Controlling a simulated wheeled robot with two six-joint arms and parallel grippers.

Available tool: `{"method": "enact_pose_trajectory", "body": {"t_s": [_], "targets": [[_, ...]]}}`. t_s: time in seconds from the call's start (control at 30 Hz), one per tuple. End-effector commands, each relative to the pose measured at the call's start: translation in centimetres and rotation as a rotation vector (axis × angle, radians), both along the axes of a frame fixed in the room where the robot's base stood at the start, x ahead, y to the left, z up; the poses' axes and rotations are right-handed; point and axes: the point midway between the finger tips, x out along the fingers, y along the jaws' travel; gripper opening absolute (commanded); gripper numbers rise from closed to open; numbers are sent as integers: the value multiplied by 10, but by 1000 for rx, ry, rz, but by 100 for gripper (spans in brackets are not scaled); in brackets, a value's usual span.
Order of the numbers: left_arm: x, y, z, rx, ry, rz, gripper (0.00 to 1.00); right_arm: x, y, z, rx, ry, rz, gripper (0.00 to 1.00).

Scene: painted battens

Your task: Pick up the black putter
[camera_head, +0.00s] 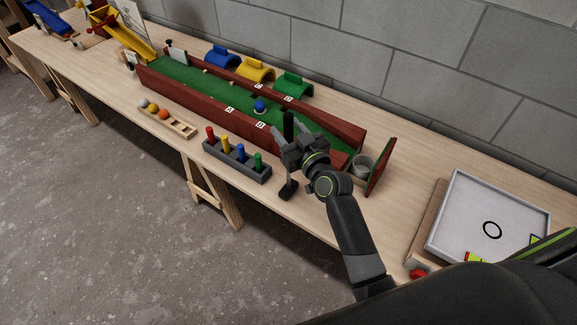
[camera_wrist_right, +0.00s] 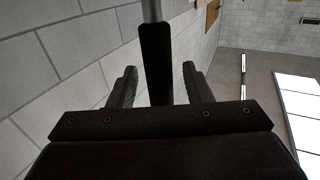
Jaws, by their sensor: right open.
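The black putter (camera_head: 288,124) stands upright on the table at the near side of the green mini-golf lane, its dark head (camera_head: 288,190) low by the table's front edge. My right gripper (camera_head: 290,142) is at the upper part of the putter and hides the middle of it. In the right wrist view the putter's black grip (camera_wrist_right: 156,60) runs between the two fingers of my right gripper (camera_wrist_right: 160,82), with a grey shaft above it. The fingers are open, with a visible gap on each side of the grip. My left gripper is not in view.
A grey rack (camera_head: 236,160) of coloured pegs stands left of the putter. The red-walled green lane (camera_head: 205,92) with a blue ball (camera_head: 260,106) lies behind. A wooden ball tray (camera_head: 168,122) is further left, a white tray (camera_head: 462,210) at right. A block wall backs the table.

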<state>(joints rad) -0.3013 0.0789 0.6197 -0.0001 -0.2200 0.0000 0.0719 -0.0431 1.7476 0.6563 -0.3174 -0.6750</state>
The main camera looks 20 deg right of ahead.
Motion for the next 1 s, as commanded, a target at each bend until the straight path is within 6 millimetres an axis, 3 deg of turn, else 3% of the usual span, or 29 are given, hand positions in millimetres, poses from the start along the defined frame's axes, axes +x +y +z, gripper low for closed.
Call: {"method": "enact_pose_trajectory", "body": {"t_s": [0.13,0.47,0.77,1.0], "targets": [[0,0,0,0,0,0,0,0,0,0,0,0,0,44],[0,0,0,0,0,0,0,0,0,0,0,0,0,1],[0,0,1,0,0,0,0,0,0,4,1,-3,0,0],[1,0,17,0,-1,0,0,0,0,43,0,-8,0,0]]}}
